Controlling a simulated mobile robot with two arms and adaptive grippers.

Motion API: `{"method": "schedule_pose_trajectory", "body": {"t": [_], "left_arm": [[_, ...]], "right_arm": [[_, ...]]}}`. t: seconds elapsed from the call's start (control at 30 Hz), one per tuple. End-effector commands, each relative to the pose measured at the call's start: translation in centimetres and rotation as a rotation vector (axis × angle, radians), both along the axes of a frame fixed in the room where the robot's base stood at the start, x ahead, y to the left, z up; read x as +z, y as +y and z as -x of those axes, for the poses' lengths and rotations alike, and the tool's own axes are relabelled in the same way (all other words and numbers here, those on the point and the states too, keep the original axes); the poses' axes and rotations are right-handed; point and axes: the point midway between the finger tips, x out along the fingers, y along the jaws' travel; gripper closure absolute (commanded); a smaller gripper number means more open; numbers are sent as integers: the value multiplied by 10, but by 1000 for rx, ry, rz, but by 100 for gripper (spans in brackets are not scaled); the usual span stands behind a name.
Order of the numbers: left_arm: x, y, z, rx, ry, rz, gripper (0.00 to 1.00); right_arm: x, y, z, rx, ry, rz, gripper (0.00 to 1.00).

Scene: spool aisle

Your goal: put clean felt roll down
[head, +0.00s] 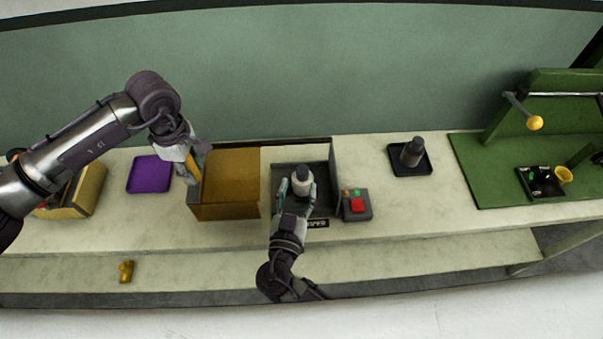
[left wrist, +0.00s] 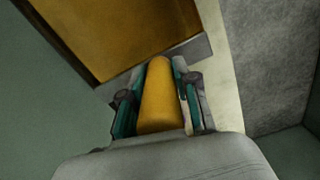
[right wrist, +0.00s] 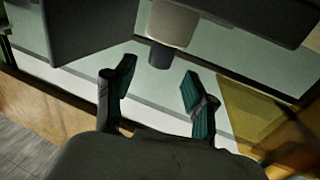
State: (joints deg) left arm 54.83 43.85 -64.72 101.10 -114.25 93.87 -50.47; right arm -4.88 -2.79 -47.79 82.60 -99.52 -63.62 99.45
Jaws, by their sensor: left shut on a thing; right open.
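The white felt roll with dark ends (head: 302,182) stands upright in the dark open bay (head: 320,209) of the housing. It also shows in the right wrist view (right wrist: 173,24), beyond my fingertips. My right gripper (head: 297,186) is open at the roll; in the right wrist view (right wrist: 157,82) its fingers are apart with nothing between them. My left gripper (head: 190,160) is shut on a yellow handle (left wrist: 160,95) at the edge of the amber cover (head: 231,172). The cover lies left of the open bay.
A control box with a red button (head: 357,205) stands right of the bay. A grey roll (head: 412,152) stands on a black tray (head: 397,166). A purple tray (head: 149,175) and a yellow bin (head: 88,190) are left. A green station (head: 500,165) is right.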

Motion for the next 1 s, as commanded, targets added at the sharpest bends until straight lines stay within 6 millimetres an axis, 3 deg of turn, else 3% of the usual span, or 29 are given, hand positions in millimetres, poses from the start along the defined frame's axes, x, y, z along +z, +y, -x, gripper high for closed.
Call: {"method": "schedule_pose_trajectory", "body": {"t": [0.1,0.33,0.87,1.0], "left_arm": [[2,1,-2,3,-6,-1,100],[2,1,-2,3,-6,-2,100],[2,1,-2,3,-6,-3,100],[2,2,-2,3,-6,-3,100]], "right_arm": [[1,7,26,2,0,0,45],[2,15,56,0,-3,2,45],[3,17,62,0,-5,1,45],[11,17,62,-1,-5,0,45]]}}
